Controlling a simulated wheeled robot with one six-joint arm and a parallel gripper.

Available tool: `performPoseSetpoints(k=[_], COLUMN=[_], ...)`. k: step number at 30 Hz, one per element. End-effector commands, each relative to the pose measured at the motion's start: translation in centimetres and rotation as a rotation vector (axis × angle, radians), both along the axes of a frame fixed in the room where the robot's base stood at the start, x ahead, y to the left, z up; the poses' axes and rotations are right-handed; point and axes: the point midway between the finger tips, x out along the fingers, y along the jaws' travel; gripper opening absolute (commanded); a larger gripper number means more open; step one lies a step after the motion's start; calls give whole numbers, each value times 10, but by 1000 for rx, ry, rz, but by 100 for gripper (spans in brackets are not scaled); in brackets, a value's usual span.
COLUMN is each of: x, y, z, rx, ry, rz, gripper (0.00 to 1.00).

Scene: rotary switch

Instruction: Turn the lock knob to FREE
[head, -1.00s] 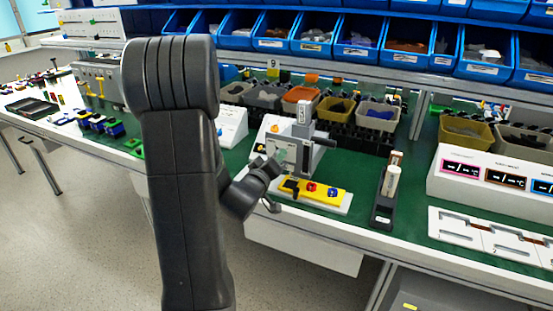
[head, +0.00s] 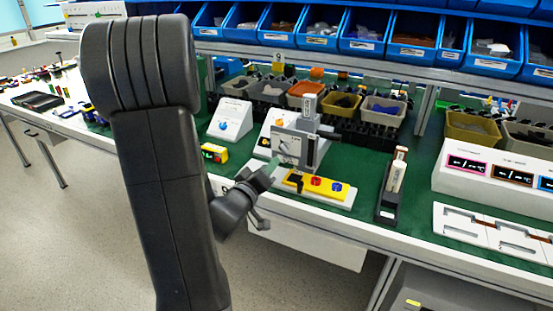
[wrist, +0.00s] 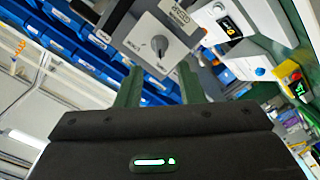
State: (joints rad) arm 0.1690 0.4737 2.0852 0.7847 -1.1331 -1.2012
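The lock knob (wrist: 159,45) is a small dark grey knob on a pale square plate (wrist: 142,33) in the wrist view. In the head view the plate (head: 284,147) is on the front of a grey upright fixture. The knob's grip bar is roughly upright in the wrist picture; the labels beside it are too small to read. My gripper (wrist: 159,68) is open, with two green fingers apart and nothing between them. The knob appears beyond the gap and clear of the fingers. In the head view my gripper (head: 270,167) is just below left of the plate.
A yellow panel (head: 300,183) with red and blue knobs lies on the white base before the fixture. A white box with a blue knob (head: 226,123) stands to the left, and a dark stand (head: 389,200) to the right. Bins line the back.

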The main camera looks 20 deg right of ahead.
Motion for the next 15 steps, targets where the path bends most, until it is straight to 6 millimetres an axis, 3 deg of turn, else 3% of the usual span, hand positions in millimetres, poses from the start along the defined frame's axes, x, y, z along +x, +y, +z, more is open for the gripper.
performPoseSetpoints(k=[6,15], x=[-23,-34], y=[29,39], z=[0,0], rx=[1,1], ry=[0,0], rz=[4,-1], gripper=[35,35])
